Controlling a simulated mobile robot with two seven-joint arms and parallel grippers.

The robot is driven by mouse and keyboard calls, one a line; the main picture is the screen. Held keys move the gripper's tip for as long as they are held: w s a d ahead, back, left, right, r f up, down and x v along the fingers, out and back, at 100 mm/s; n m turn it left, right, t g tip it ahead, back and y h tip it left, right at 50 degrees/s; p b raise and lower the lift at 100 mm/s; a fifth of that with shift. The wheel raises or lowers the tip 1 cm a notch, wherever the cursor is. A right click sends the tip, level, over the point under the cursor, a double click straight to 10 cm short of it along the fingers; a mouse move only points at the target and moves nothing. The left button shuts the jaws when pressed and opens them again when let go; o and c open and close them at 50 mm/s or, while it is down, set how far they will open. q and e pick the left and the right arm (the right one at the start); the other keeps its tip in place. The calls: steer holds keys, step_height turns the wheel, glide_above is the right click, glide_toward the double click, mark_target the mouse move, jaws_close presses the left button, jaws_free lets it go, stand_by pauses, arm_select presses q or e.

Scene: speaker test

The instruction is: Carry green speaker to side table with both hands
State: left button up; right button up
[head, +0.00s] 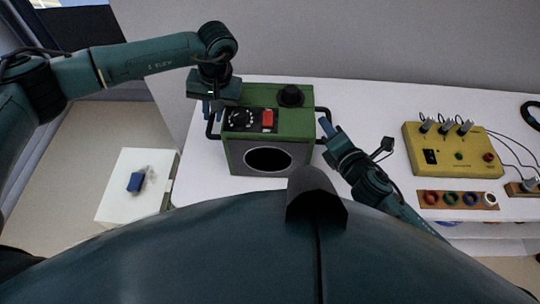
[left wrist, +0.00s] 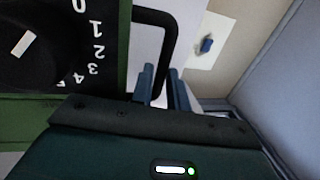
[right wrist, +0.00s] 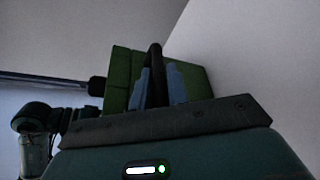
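The green speaker (head: 270,125) stands on the white table, with a black dial, a red block and a black knob on top and a dark oval in front. It has a black handle on each side. My left gripper (head: 211,110) is at its left handle; in the left wrist view the blue fingers lie on either side of this handle (left wrist: 170,30), close against it. My right gripper (head: 328,130) is at the right handle (right wrist: 155,75), which fills the gap between its fingertips in the right wrist view. The low white side table (head: 115,197) stands at the left.
A blue object (head: 135,182) lies on the side table. On the white work table (head: 385,105), a yellow box (head: 440,160) with switches and cables stands to the right, behind a wooden strip of coloured rings (head: 432,199). A gap of floor separates the tables.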

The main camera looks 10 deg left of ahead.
arm_select(q)
steer(key=o, duration=0.3)
steer(key=shift+r, duration=0.1)
arm_select(e)
steer(key=o, duration=0.3)
steer(key=shift+r, duration=0.1)
arm_select(q)
steer(key=shift+o, duration=0.2)
steer(key=shift+s, duration=0.1)
arm_select(e)
steer(key=shift+o, duration=0.2)
steer(key=shift+s, duration=0.1)
arm_select(q)
steer(key=v, duration=1.2)
arm_select(e)
steer(key=v, duration=1.2)
arm_select(q)
steer(key=shift+a, duration=0.1)
